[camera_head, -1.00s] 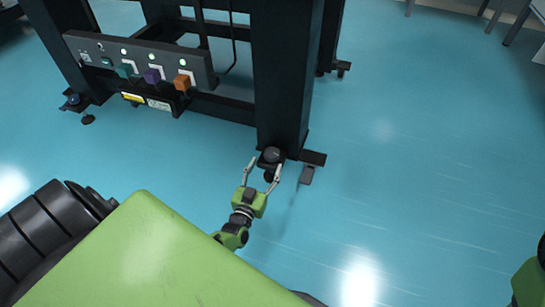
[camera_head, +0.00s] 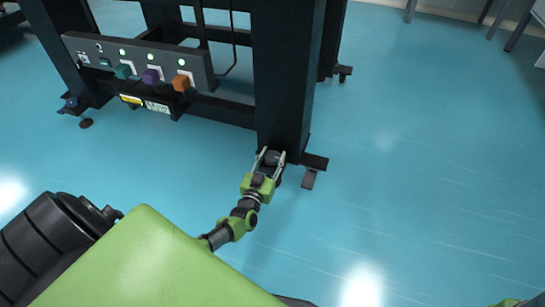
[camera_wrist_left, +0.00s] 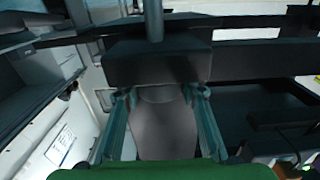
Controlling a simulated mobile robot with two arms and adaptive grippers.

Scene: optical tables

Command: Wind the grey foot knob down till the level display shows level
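The grey foot knob (camera_head: 271,157) is at the bottom of the near black table leg (camera_head: 285,80), just above the floor. My left gripper (camera_head: 272,160) reaches it from the front, with one finger on each side. In the left wrist view the knob (camera_wrist_left: 163,122) fills the space between the two fingers (camera_wrist_left: 160,100), which look closed in against its sides. A level display cannot be made out for sure; a small yellow plate (camera_head: 131,99) and a white one (camera_head: 157,106) sit under the control panel, too small to read.
The control panel (camera_head: 103,56) on the table carries green lights and teal, purple and orange blocks. A flat foot bracket (camera_head: 314,162) sticks out right of the leg. Another foot (camera_head: 72,103) stands at the left. The blue floor (camera_head: 420,170) to the right is clear.

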